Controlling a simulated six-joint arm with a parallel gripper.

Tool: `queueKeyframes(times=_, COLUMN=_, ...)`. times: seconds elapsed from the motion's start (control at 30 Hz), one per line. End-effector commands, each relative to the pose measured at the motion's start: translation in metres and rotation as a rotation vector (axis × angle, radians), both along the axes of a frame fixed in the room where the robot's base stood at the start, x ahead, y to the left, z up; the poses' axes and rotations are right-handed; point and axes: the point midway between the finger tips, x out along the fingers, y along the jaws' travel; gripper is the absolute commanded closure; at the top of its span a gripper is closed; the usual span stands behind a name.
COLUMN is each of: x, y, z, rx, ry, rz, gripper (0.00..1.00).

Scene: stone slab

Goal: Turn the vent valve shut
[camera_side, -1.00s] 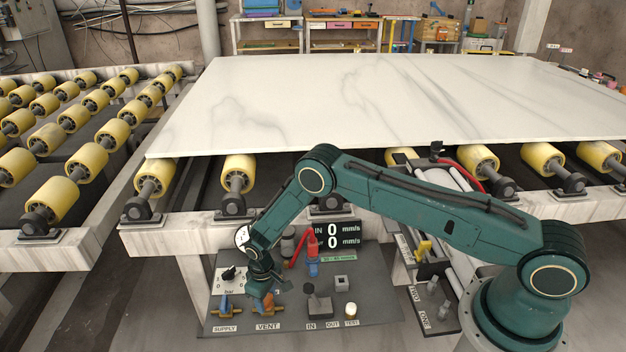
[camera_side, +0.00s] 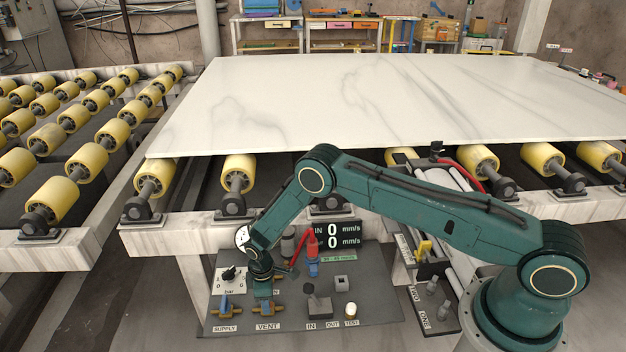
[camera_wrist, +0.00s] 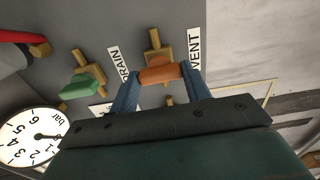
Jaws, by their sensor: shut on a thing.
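The vent valve has an orange handle (camera_wrist: 160,75) on a brass body (camera_wrist: 154,40), beside the VENT label (camera_wrist: 195,50) in the wrist view. The handle lies across the line of the brass body there. My gripper (camera_wrist: 161,80) has its two blue fingers shut on the handle, one at each end. In the side view my gripper (camera_side: 263,291) points down onto the valve, above the VENT label (camera_side: 267,327). The brass body (camera_side: 267,311) shows below the fingers, and the orange handle is mostly hidden there.
The supply valve (camera_side: 226,305) with a blue handle stands close to the left. A green-handled valve (camera_wrist: 85,81) by the DRAIN label and a pressure gauge (camera_wrist: 30,137) are near. A red lever (camera_side: 301,245), grey levers and the stone slab (camera_side: 380,105) lie around.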

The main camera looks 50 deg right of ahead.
Motion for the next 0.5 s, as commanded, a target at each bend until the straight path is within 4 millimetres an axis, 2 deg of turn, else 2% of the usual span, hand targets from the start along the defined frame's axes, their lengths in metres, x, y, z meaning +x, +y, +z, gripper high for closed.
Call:
queueKeyframes(times=0.2, x=0.0004, y=0.0001, z=0.0004, rx=0.000, ry=-0.001, rz=0.003, gripper=0.76)
queueKeyframes(times=0.23, x=0.0004, y=0.0001, z=0.0004, rx=0.000, ry=-0.001, rz=0.003, gripper=0.51)
queueKeyframes(times=0.33, x=0.0004, y=0.0001, z=0.0003, rx=0.001, ry=-0.001, rz=0.002, gripper=0.31)
queueKeyframes(times=0.5, x=0.0003, y=0.0001, z=0.0002, rx=0.001, ry=-0.001, rz=0.001, gripper=0.31)
